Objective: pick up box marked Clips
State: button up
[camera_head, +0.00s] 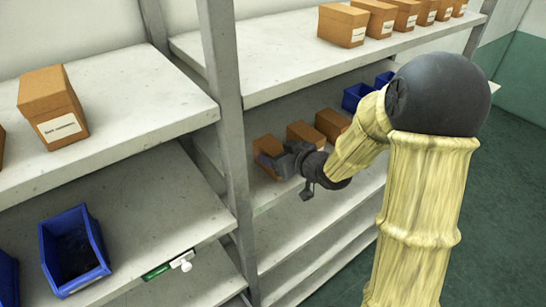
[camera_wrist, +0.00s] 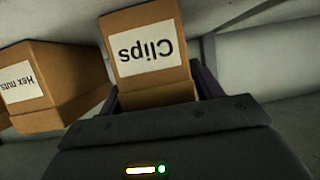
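The box marked Clips (camera_wrist: 150,50) is an orange-brown carton with a white label, which reads upside down in the wrist view. In the head view it appears to be the leftmost box (camera_head: 265,146) on the middle shelf, partly hidden by my gripper. My gripper (camera_head: 278,160) is at this box. In the wrist view the dark fingers of my gripper (camera_wrist: 158,88) stand on either side of the box. I see no clear gap, but cannot tell whether they press on it.
A box marked Hex nuts (camera_wrist: 50,80) stands close beside Clips. Another brown box (camera_head: 333,123) and blue bins (camera_head: 356,95) are farther along that shelf. A shelf post (camera_head: 226,110) rises left of my gripper. An upper shelf (camera_head: 290,60) with several boxes overhangs.

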jog(key=c, duration=0.7)
jog(key=shift+r, duration=0.15)
jog(key=shift+c, duration=0.2)
jog(key=shift+r, duration=0.5)
notch_tip(320, 180, up, 2)
jog(key=shift+r+b, duration=0.1)
jog(key=shift+b, duration=0.45)
jog(key=s+d+b, duration=0.5)
jog(key=s+d, duration=0.5)
jog(key=s, duration=0.4)
jog(key=shift+s+d, duration=0.25)
jog(key=shift+d, duration=0.1)
